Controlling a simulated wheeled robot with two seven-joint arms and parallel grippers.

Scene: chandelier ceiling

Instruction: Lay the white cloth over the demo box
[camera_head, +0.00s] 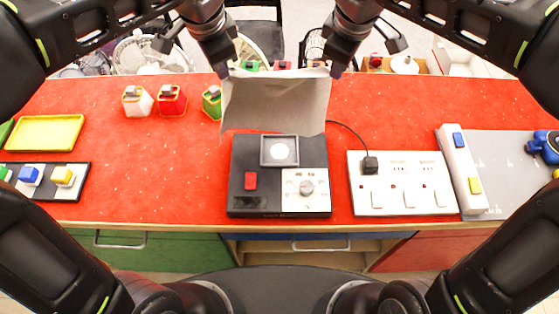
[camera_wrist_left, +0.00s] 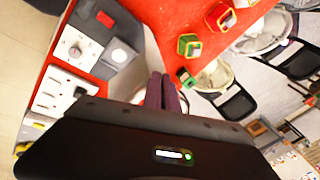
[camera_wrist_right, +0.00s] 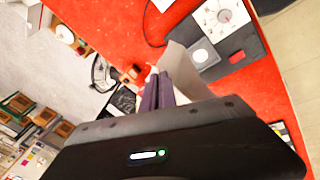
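The white cloth (camera_head: 275,104) hangs between my two grippers in the head view, held by its two upper corners. It hangs behind and above the far edge of the demo box. The demo box (camera_head: 238,179) is black, with a red switch, a white dial panel and a square frame around a pale disc; its top is mostly bare. My left gripper (camera_head: 232,72) is shut on the cloth's left corner. My right gripper (camera_head: 335,72) is shut on its right corner. The cloth (camera_wrist_right: 178,60) also shows in the right wrist view beside the closed fingers (camera_wrist_right: 165,90).
A white power strip (camera_head: 402,183) with a plugged-in black cord stands right of the box, beside another white strip (camera_head: 460,170). Several small colored containers (camera_head: 172,101) stand at the back left. A yellow tray (camera_head: 45,132) lies far left. The red tabletop (camera_head: 160,165) left of the box is clear.

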